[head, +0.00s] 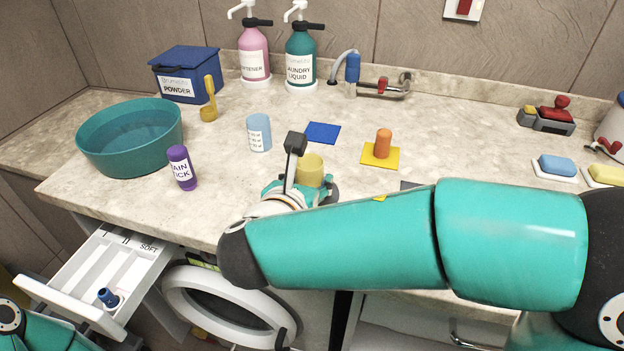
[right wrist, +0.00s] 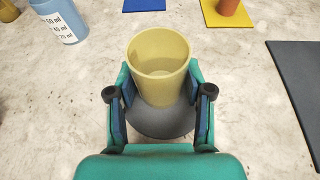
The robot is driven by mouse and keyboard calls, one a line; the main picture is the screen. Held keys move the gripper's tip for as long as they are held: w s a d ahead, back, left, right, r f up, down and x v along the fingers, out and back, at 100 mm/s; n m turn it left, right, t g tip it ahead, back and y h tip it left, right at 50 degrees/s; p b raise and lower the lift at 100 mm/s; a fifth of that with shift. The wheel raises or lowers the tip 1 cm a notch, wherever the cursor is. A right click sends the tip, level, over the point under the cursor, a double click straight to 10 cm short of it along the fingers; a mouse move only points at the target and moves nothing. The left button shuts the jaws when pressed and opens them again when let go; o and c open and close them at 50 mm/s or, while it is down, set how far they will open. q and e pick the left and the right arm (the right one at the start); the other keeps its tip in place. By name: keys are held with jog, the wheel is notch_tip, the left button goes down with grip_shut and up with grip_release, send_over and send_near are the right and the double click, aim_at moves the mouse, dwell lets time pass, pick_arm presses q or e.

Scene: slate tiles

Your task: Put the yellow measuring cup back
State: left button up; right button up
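The yellow measuring cup (head: 311,168) stands upright on the counter near its front edge. In the right wrist view the yellow cup (right wrist: 160,65) is between the fingers of my right gripper (right wrist: 160,95), with a finger against each side. My right gripper (head: 303,186) looks shut on it. A dark grey round disc (right wrist: 162,124) shows below and in front of the cup; whether the cup touches it I cannot tell. My left gripper is not in view; only a bit of my left arm shows at bottom left.
A blue mat (head: 322,132) lies behind, and an orange peg (head: 383,143) on a yellow mat (head: 393,160) behind right. A drawer (head: 87,294) is open below.

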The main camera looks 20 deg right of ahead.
jog(key=shift+o, duration=1.2)
jog(key=shift+r, duration=0.1)
jog(key=shift+a+r, duration=0.1)
jog(key=shift+r, duration=0.1)
jog(key=p+v, duration=0.5)
jog(key=v, duration=0.6)
jog(key=shift+s, duration=0.1)
jog(key=shift+s+a+p, duration=0.15)
jog(key=shift+s+p, duration=0.15)
jog(key=shift+s, duration=0.05)
jog(key=shift+r, duration=0.1)
